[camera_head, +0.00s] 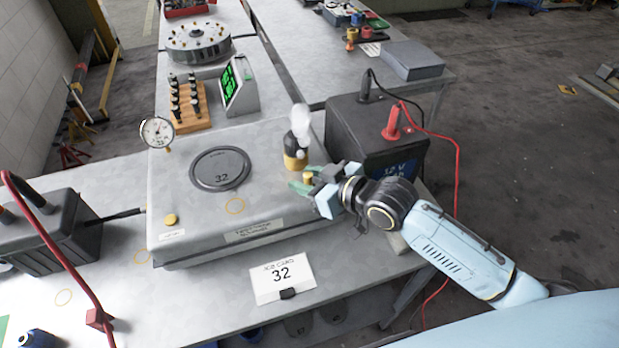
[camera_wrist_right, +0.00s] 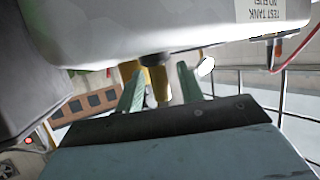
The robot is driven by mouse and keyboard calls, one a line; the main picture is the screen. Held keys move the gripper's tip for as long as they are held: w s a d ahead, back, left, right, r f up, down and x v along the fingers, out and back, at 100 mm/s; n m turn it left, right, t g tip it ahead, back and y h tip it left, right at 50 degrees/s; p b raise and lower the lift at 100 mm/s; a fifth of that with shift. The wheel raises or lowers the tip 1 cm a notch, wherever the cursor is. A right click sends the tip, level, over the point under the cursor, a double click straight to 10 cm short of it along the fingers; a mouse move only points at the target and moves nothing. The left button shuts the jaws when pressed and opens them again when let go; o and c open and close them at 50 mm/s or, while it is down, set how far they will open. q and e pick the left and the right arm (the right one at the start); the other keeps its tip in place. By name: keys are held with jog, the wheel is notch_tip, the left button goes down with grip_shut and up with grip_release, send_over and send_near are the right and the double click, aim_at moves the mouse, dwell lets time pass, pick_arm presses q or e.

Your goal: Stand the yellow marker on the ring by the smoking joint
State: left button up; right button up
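The yellow marker (camera_head: 308,178) is a small upright cylinder at the right end of the grey tank top. My right gripper (camera_head: 305,181) reaches in from the right, with its green fingers on either side of the marker. In the right wrist view, which looks upside down, a yellow post (camera_wrist_right: 160,85) stands between the two fingers (camera_wrist_right: 160,88), with gaps showing beside it. The smoking joint (camera_head: 296,158), black and yellow with a white plume, stands just behind. I cannot make out a ring beside the joint.
The tank (camera_head: 200,213) carries a round lid (camera_head: 220,169), a dial gauge (camera_head: 157,132) and a yellow knob (camera_head: 171,219). A black battery box (camera_head: 370,135) with a red clamp and cable stands close behind my right gripper. A job card (camera_head: 282,278) stands in front.

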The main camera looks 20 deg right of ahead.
jog(key=shift+r, duration=0.2)
jog(key=v, duration=1.2)
jog(key=shift+f, duration=0.2)
